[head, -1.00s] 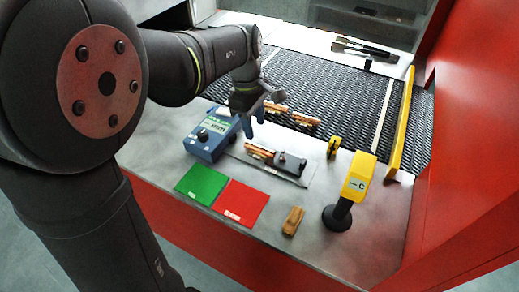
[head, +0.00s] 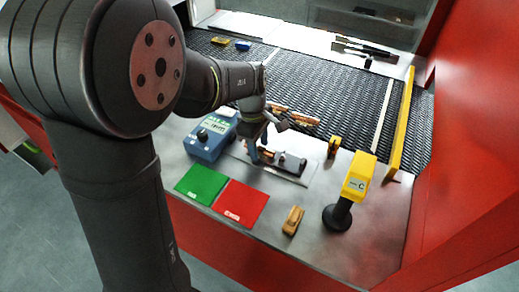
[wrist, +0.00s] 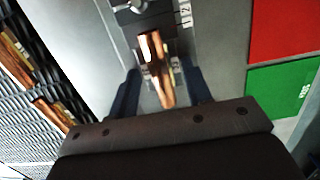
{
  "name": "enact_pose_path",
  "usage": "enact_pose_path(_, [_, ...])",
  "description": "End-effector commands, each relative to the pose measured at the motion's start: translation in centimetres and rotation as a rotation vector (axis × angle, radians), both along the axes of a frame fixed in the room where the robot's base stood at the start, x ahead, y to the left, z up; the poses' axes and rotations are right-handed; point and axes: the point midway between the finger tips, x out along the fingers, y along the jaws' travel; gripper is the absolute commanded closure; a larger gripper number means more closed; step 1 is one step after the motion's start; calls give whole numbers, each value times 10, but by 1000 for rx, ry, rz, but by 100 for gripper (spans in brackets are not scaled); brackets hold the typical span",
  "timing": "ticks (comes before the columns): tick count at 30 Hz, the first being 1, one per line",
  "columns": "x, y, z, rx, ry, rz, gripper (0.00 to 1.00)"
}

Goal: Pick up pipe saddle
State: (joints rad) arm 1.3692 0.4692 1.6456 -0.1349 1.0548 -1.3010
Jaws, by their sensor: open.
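A copper-coloured piece with a pipe-like body (wrist: 155,62) lies on a pale plate and seems to be the pipe saddle, though I cannot be sure of its shape. In the head view my gripper (head: 262,150) is above this plate and hides part of the piece. In the wrist view my gripper (wrist: 162,90) is open, its blue fingers apart on either side of the copper piece. I cannot tell whether they touch it.
A dark clamp (head: 291,162) is beside the copper piece. A blue meter (head: 210,134) is to the left, with green (head: 201,184) and red (head: 241,203) mats in front. A yellow-headed post (head: 359,178) is to the right. More copper pieces lie on the mesh belt (head: 345,96).

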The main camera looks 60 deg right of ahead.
Motion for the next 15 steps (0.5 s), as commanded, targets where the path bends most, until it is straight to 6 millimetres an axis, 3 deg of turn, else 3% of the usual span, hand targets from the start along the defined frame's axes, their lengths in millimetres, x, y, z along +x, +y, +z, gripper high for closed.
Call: enact_pose_path(15, [0,0,-5,0,0,0,55])
